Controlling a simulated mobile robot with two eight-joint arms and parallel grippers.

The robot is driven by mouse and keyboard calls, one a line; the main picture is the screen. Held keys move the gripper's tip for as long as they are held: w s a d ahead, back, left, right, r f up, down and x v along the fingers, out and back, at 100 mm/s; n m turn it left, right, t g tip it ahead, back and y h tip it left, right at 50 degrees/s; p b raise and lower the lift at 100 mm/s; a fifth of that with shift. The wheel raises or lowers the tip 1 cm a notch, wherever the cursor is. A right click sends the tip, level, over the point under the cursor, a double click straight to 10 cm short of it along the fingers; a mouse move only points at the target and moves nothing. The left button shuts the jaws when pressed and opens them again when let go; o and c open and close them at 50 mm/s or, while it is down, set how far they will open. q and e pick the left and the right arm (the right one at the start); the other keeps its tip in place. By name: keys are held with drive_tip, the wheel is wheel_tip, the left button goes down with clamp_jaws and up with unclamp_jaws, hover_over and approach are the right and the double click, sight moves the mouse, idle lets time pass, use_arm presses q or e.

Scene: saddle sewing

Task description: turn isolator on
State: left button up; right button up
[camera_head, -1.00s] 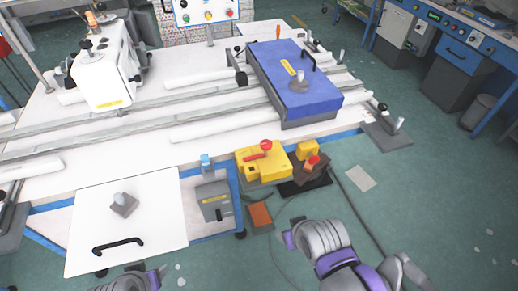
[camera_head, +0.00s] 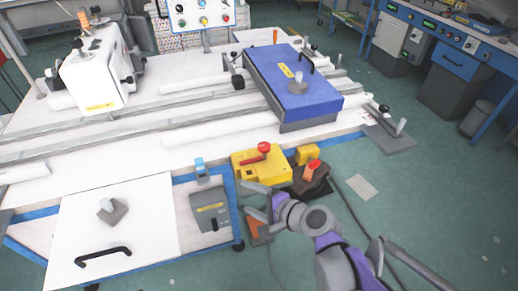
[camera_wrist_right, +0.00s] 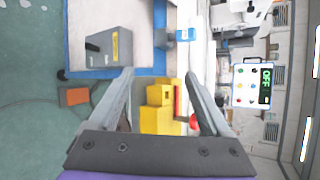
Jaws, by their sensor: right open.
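A yellow box (camera_head: 248,172) with a red handle (camera_head: 263,148), which looks like the isolator, sits by the front edge of the white-topped machine. My right gripper (camera_head: 246,204) is open and empty, in front of the box and lower in the head view. In the right wrist view the yellow box (camera_wrist_right: 157,122) lies between the spread fingers and appears beyond them, with its red handle (camera_wrist_right: 178,100) near the right finger. I see no contact. A panel (camera_wrist_right: 252,86) there reads "OFF". My left gripper is not in view.
A grey box (camera_head: 210,212) with a yellow label is left of my right gripper. A smaller yellow box (camera_head: 308,154) and an orange-red knob (camera_head: 313,165) are right of the isolator. An orange block (camera_wrist_right: 74,96) and cables lie on the floor. Floor at right is mostly clear.

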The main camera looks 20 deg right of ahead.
drive_tip(key=w+d+m+t+b, duration=0.2)
drive_tip(key=w+d+m+t, duration=0.15)
drive_tip(key=w+m, duration=0.35)
drive_tip(key=m+t+h+b, duration=0.2)
drive_tip(key=m+t+h, duration=0.1)
drive_tip(key=m, duration=0.8)
approach(261, 143)
drive_tip(key=shift+w+f, duration=0.55)
drive_tip(key=shift+f, duration=0.1)
drive_tip(key=shift+w+d, duration=0.1)
drive_tip(key=shift+w, duration=0.1)
drive_tip(key=w, duration=0.3)
drive_tip(key=w+a, duration=0.1)
drive_tip(key=w, duration=0.3)
drive_tip(key=w+a, duration=0.1)
drive_tip(key=w, duration=0.2)
drive_tip(key=shift+w, duration=0.15)
clamp_jaws()
